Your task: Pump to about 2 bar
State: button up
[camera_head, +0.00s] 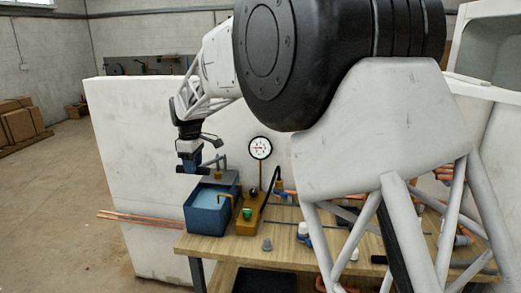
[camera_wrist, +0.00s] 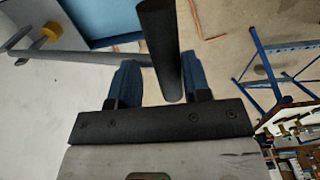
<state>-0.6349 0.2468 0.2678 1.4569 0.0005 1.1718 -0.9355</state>
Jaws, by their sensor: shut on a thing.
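The pump has a blue open tank (camera_head: 208,216) with light blue liquid in it, standing on the wooden bench. A grey pump lever (camera_head: 214,160) rises at the tank's back and reaches left to my gripper (camera_head: 189,163). In the wrist view, a black handle grip (camera_wrist: 160,45) stands between the two blue fingers of my gripper (camera_wrist: 157,82), which is shut on it. A round white gauge (camera_head: 260,148) stands on a post behind the yellow-brown block (camera_head: 247,221) beside the tank. Its needle is too small to read. The block carries a green knob (camera_head: 247,212).
The bench (camera_head: 285,250) holds a small grey fitting (camera_head: 267,244) and copper and grey pipes at the right. My arm hides part of the bench. Copper pipes (camera_head: 140,217) stick out past its left edge. A white wall panel (camera_head: 140,150) stands behind.

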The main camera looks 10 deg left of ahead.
jog(key=shift+s+f, duration=0.2)
jog(key=shift+f, duration=0.5)
jog(key=shift+s+f+t, duration=0.15)
jog(key=shift+f+t, duration=0.35)
jog(key=shift+f, duration=0.2)
jog(key=shift+s+f+t, duration=0.2)
jog(key=shift+f+t, duration=0.1)
jog(key=shift+f, duration=0.3)
jog(key=shift+s+f, duration=0.2)
jog(key=shift+f, duration=0.5)
jog(key=shift+s+f+t, duration=0.15)
jog(key=shift+f+t, duration=0.15)
